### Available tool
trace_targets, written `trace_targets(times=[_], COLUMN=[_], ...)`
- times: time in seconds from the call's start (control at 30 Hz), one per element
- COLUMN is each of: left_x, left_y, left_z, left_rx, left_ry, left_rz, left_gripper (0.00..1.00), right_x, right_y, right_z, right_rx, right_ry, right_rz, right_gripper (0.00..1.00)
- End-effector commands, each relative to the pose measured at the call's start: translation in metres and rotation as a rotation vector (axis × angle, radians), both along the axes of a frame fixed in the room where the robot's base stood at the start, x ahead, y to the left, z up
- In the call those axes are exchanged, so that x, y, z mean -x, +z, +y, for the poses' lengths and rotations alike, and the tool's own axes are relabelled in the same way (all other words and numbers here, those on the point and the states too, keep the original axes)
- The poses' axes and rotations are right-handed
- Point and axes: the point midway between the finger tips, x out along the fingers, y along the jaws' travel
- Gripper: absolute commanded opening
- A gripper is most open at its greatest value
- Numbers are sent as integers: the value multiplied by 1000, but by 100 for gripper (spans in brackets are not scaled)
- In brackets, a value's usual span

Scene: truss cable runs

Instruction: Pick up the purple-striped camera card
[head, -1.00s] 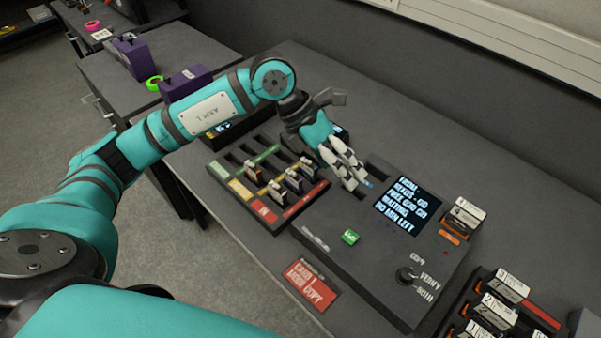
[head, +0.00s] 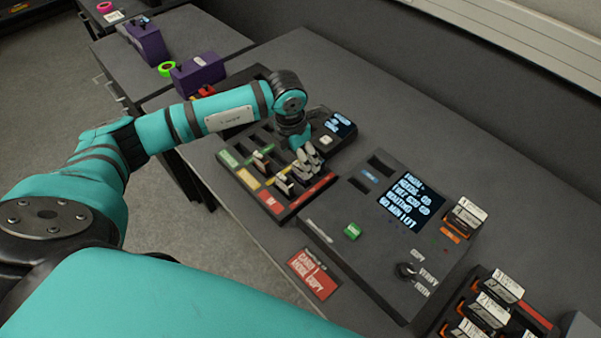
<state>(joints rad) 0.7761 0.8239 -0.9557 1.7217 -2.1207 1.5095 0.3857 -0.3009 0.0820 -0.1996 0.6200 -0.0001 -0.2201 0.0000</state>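The card tray (head: 240,178) has green, yellow and red end labels and holds several small camera cards. One card (head: 262,160) stands near the yellow row, and another card (head: 283,186) stands near the red label. No purple stripe can be made out at this size, so I cannot tell which card is purple-striped. My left gripper (head: 309,163) points down over the right side of the tray, at the cards there. Its fingers hide part of that row, and whether they are closed on a card is not clear. My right gripper is out of view.
Right of the tray is a dark copier console (head: 375,260) with a text screen, green button and knob. A red sign (head: 313,274) lies at the bench's front edge. A rack of labelled cards (head: 492,312) is at lower right. The back right bench is clear.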

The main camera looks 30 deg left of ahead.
Motion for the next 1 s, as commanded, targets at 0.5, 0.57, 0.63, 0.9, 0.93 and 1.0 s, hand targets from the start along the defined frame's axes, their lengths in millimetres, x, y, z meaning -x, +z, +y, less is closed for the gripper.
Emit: trace_targets(times=[0.5, 0.57, 0.63, 0.9, 0.93, 1.0], left_x=[-1, -1, -1, -1, -1, -1], left_y=[-53, -54, -54, -54, -54, -54], left_z=[-9, -9, -9, -8, -8, -8], left_rx=[1, 0, 0, 0, 0, 0], left_ry=[0, -1, -1, 0, 0, 0], left_rz=[0, -1, -1, -1, -1, -1], left_gripper=[81, 81, 81, 56, 52, 43], right_x=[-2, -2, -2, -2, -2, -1], right_y=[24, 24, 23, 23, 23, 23], right_z=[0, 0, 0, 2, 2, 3], right_rx=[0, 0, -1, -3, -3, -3], right_ry=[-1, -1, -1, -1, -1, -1], right_rz=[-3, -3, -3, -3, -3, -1], right_gripper=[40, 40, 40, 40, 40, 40])
